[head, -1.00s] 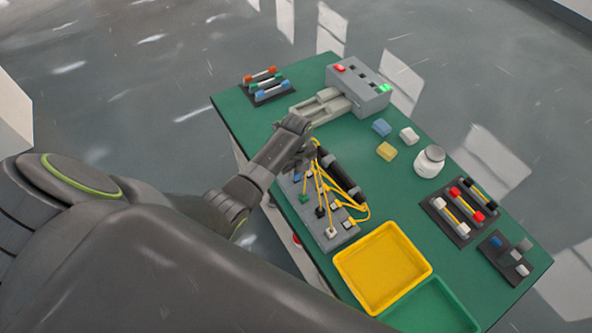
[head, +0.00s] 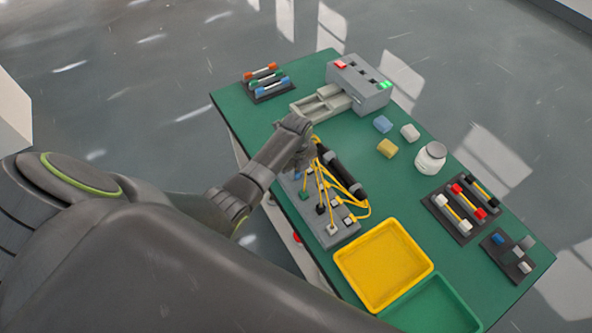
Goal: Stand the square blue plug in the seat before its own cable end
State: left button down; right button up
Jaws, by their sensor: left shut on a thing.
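My left gripper (head: 304,164) reaches in from the left over the far end of a grey seat block (head: 348,232). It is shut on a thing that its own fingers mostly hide. A small blue patch (head: 297,176) shows just under the fingers, at the block; I cannot tell whether it is seated or just held. Yellow cables (head: 345,186) run from a black bar (head: 342,170) to the block. Green (head: 304,195), black (head: 320,209) and white (head: 332,229) plugs stand along the block's near part. My right gripper is not in view.
A yellow tray (head: 340,263) and a green tray (head: 471,318) lie at the front. A grey machine (head: 372,97) stands at the back. Blue (head: 382,124), white (head: 410,132) and yellow (head: 387,148) blocks and a white jar (head: 430,158) stand mid-table. Dark racks sit at the right.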

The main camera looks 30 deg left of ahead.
pick_arm(q)
jog(key=shift+s+f, duration=0.25)
jog(key=shift+f, duration=0.05)
jog(key=c, duration=1.5)
grip_release()
jog(key=shift+d+f, duration=0.1)
jog(key=o, duration=0.3)
jog(key=shift+w+d+f, duration=0.1)
jog(key=shift+o, duration=0.2)
jog(key=shift+r, duration=0.3)
notch_tip(320, 180, up, 18)
jog(key=p, duration=0.1)
jog(key=shift+w+p, duration=0.35)
jog(key=shift+p, duration=0.05)
